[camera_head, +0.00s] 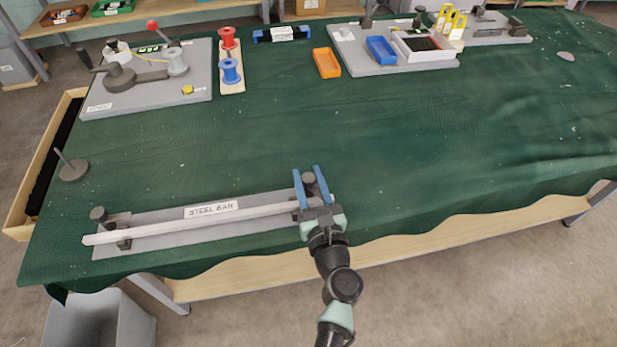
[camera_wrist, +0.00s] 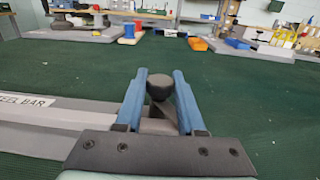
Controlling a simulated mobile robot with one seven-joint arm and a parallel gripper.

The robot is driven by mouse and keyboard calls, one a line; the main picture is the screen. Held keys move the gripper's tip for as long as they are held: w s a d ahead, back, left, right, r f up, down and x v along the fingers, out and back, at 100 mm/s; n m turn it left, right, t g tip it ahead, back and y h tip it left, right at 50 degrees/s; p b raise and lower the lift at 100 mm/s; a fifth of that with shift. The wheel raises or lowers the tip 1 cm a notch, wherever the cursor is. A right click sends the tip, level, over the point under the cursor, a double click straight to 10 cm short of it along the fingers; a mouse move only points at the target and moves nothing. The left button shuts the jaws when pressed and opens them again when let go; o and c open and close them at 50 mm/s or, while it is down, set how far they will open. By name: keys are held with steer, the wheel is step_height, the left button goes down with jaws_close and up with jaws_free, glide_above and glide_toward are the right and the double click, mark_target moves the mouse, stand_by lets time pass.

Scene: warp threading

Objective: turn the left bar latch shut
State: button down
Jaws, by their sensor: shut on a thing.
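A pale steel bar (camera_head: 200,222) lies along a grey base plate (camera_head: 160,242) at the table's front edge, labelled STEEL BAR. A dark latch with a round knob (camera_head: 98,214) stands at its picture-left end, apart from my gripper. A second latch knob (camera_head: 308,179) is at the picture-right end. My gripper (camera_head: 307,171) is there, its blue fingers on either side of this knob and shut on it. In the wrist view the dark knob (camera_wrist: 160,86) sits between the two fingers. The fingers and palm hide much of this latch, so its turn is hard to tell.
A thin spike on a round base (camera_head: 74,170) stands at the left table edge. A grey board with a lever device (camera_head: 150,85), spools (camera_head: 230,71) and an orange tray (camera_head: 326,63) are farther back. Green cloth is clear behind the bar and to the right.

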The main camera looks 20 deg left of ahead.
steer(key=shift+f+h, duration=0.1)
steer(key=shift+h, duration=0.2)
steer(key=m+t+h+b, duration=0.1)
steer(key=m+h, duration=0.1)
steer(key=m+t+h+b, duration=0.1)
steer(key=m+h+b, duration=0.1)
steer(key=h, duration=0.1)
steer(key=shift+a+t+h, duration=0.15)
steer(key=shift+t+h, duration=0.15)
steer(key=shift+t, duration=0.1)
steer(key=shift+m+t+h+b, duration=0.3)
steer(key=shift+m+h+b, duration=0.35)
steer(key=shift+m+h, duration=1.25)
steer(key=shift+h, duration=0.5)
steer(key=c, duration=0.5)
jaws_free()
steer(key=shift+s, duration=0.1)
steer(key=s, duration=1.2)
steer(key=shift+s, duration=0.4)
